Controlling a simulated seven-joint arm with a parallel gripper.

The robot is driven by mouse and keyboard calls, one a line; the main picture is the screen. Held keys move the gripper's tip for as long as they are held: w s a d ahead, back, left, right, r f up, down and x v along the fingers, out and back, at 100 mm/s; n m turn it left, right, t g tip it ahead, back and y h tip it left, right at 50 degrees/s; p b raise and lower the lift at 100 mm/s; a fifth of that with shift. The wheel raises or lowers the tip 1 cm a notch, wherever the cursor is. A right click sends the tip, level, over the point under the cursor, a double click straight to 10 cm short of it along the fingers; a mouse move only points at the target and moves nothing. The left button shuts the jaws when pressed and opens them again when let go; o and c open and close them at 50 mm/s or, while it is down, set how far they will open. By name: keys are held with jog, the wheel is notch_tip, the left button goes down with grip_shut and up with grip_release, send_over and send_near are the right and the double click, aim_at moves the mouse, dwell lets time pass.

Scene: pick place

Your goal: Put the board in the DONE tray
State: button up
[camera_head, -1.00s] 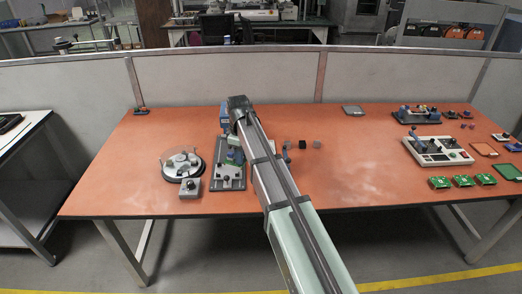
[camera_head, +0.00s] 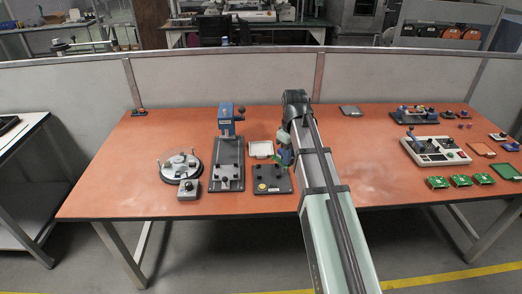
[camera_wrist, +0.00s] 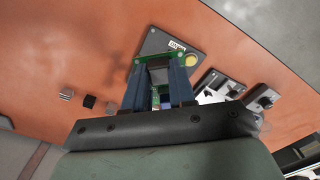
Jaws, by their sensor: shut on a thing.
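My gripper (camera_wrist: 160,78) is shut on a green board (camera_wrist: 155,58), seen at the fingertips in the wrist view. In the wrist view that plate (camera_wrist: 185,40) is just beyond the board.
Several green boards (camera_head: 461,181) lie front right, near a white control station (camera_head: 437,151).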

jog(key=w+n, duration=0.4)
jog(key=w, duration=0.7)
jog(key=n, duration=0.6)
send_over(266, 149)
jog(key=shift+w+f, duration=0.15)
jog(key=shift+f, duration=6.65)
jog(key=shift+f, duration=0.1)
jog(key=o, duration=0.4)
jog(key=shift+f, duration=0.1)
jog(key=o, duration=0.5)
notch_tip(266, 149, up, 12)
jog(key=shift+r, duration=0.2)
